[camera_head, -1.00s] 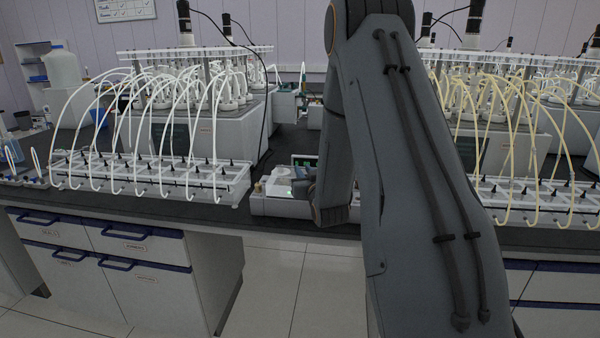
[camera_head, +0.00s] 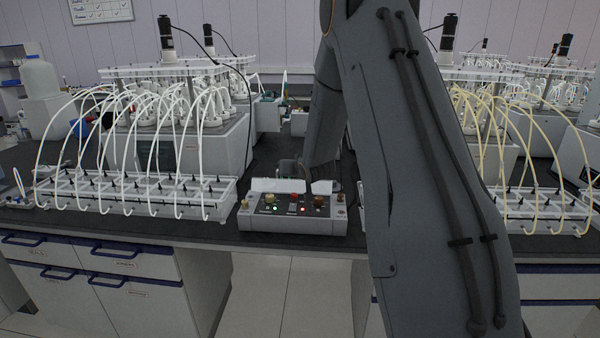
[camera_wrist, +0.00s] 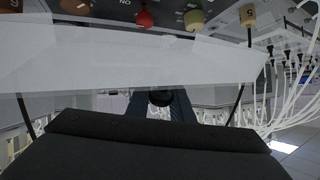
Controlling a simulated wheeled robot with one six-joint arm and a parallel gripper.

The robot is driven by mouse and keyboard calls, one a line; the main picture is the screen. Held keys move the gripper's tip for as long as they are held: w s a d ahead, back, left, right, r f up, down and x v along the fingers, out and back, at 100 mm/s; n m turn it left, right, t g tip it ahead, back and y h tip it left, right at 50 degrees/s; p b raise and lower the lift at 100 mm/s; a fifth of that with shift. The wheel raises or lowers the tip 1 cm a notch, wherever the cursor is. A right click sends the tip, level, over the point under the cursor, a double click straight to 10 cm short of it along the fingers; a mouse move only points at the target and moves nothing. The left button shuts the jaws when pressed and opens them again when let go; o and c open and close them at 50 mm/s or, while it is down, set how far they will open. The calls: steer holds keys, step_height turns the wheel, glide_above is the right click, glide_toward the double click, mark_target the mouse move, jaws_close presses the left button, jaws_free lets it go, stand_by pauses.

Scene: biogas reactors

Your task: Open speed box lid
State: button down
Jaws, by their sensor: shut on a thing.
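The speed box (camera_head: 293,226) is a low grey box at the front edge of the bench. Knobs, a red button and small lit lamps show on its top. Its lid (camera_head: 275,185) is a pale, see-through panel standing raised behind the controls. In the wrist view the lid (camera_wrist: 130,62) spans the frame as a broad translucent sheet, with the coloured knobs above it. My gripper (camera_wrist: 155,130) is the dark shape at the bottom of that view, close against the lid and shut on it.
Racks with arching white tubes (camera_head: 135,190) stand left of the box, and a rack with yellowish tubes (camera_head: 545,208) stands to the right. Reactors (camera_head: 185,120) fill the bench behind. Drawers (camera_head: 110,285) lie below; tiled floor shows in front.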

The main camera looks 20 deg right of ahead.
mark_target(294, 183)
steer(key=shift+w+d+r, duration=0.15)
steer(key=shift+w+r, duration=0.1)
steer(key=shift+w, duration=0.05)
steer(key=c, duration=1.6)
jaws_free()
steer(key=shift+c, duration=0.2)
steer(key=shift+b+v, duration=1.05)
steer(key=shift+v, duration=2.8)
